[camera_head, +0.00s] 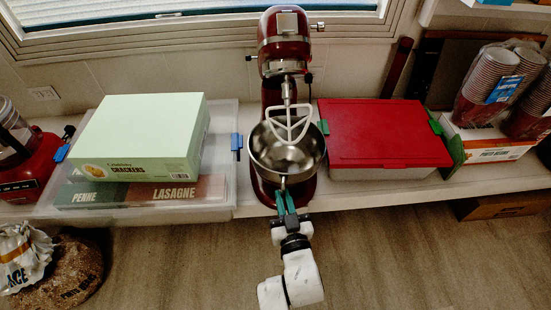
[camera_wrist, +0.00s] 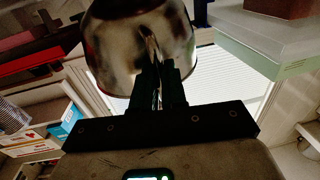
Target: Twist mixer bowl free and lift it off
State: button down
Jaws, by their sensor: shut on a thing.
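The red stand mixer (camera_head: 285,45) stands on the counter with its head raised and a white flat beater (camera_head: 290,122) hanging from it. The steel mixer bowl (camera_head: 300,158) sits at the mixer's base under the beater, whose lower part reaches into the bowl. My gripper (camera_head: 284,195) is at the near side of the bowl, its fingers shut on the bowl's handle. In the wrist view the bowl (camera_wrist: 135,50) fills the upper middle and my gripper (camera_wrist: 158,85) closes on the handle in front of its wall. I cannot tell whether the bowl is loose from the base.
A container with a red lid (camera_head: 380,130) stands close right. Stacked cups (camera_head: 490,85) are further right. Sacks (camera_head: 65,275) lie on the floor at left. The floor in front is open.

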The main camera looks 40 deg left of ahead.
jog(key=shift+w+d, duration=0.35)
jog(key=shift+w, duration=0.1)
jog(key=shift+w+d+p, duration=0.4)
jog(key=shift+d+p, duration=0.05)
jog(key=shift+p, duration=0.3)
jog(key=shift+w+d+p, duration=0.45)
jog(key=shift+w, duration=0.15)
jog(key=shift+w, duration=0.1)
dwell(0.4)
jog(key=shift+w+d+p, duration=0.3)
jog(key=shift+w+d, duration=0.1)
jog(key=shift+w, duration=0.15)
jog(key=shift+w, duration=0.15)
jog(key=shift+w+d, duration=0.3)
jog(key=shift+w, duration=0.25)
